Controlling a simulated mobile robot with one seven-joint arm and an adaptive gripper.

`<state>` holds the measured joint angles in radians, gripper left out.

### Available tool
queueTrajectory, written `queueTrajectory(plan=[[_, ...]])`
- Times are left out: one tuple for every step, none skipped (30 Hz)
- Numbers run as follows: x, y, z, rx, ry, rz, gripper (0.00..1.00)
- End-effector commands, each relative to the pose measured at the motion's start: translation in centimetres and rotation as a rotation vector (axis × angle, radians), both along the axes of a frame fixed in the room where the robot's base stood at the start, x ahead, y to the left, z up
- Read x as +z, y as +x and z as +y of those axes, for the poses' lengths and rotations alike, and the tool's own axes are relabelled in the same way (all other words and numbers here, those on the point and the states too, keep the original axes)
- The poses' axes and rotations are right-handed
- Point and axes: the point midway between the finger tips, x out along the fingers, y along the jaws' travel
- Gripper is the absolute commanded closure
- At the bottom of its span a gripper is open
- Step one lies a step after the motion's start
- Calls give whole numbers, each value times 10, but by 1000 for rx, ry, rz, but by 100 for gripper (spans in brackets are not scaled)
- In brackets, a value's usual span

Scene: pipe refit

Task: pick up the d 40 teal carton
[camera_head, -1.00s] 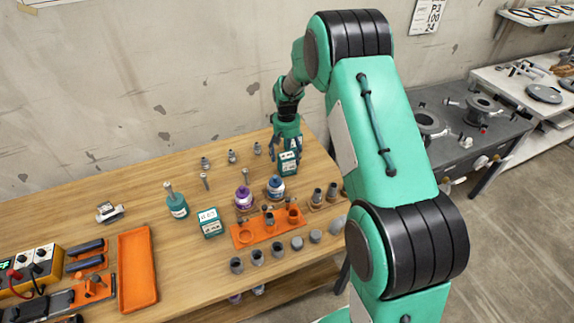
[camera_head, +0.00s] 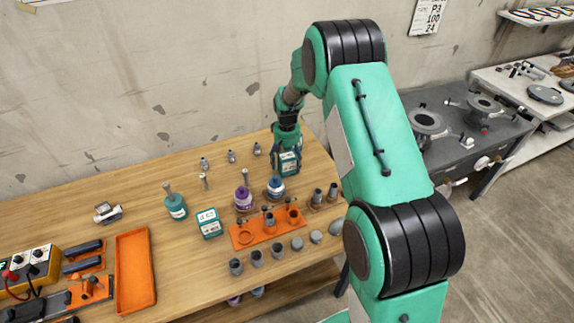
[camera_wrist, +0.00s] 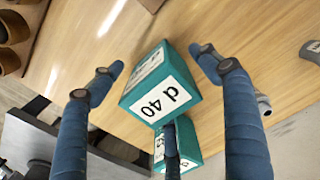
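The d 40 teal carton (camera_wrist: 160,90) is in the middle of the wrist view, with its white "d 40" label facing the camera. My gripper (camera_wrist: 157,58) is open, with one blue finger on each side of this carton and visible gaps between. A third dark finger stands below it, in front of another teal carton with a white label (camera_wrist: 188,146). In the head view, my gripper (camera_head: 286,145) points down at a teal carton (camera_head: 289,163) at the table's back right. The fingers partly hide it, and whether they touch it is unclear.
Another teal carton (camera_head: 209,222) lies left of an orange rack (camera_head: 262,233). Purple-labelled (camera_head: 243,198) and blue-labelled (camera_head: 275,187) bottles stand close in front of my gripper. Grey fittings (camera_head: 231,156) stand to its left. An orange tray (camera_head: 135,270) is at front left.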

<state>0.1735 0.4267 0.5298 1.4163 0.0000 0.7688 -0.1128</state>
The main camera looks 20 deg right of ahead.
Motion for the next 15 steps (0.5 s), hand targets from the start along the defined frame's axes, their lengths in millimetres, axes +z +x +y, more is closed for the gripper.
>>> queueTrajectory(plan=[[0, 0, 0, 0, 0, 0, 33], [0, 0, 0, 0, 0, 0, 39], [0, 0, 0, 0, 0, 0, 47], [0, 0, 0, 0, 0, 0, 53], [0, 0, 0, 0, 0, 0, 59], [0, 0, 0, 0, 0, 0, 67], [0, 0, 0, 0, 0, 0, 73], [0, 0, 0, 0, 0, 0, 79], [0, 0, 0, 0, 0, -1, 85], [0, 0, 0, 0, 0, -1, 85], [0, 0, 0, 0, 0, -1, 85], [0, 0, 0, 0, 0, -1, 85], [0, 0, 0, 0, 0, -1, 85], [0, 0, 0, 0, 0, -1, 85], [0, 0, 0, 0, 0, -1, 85]])
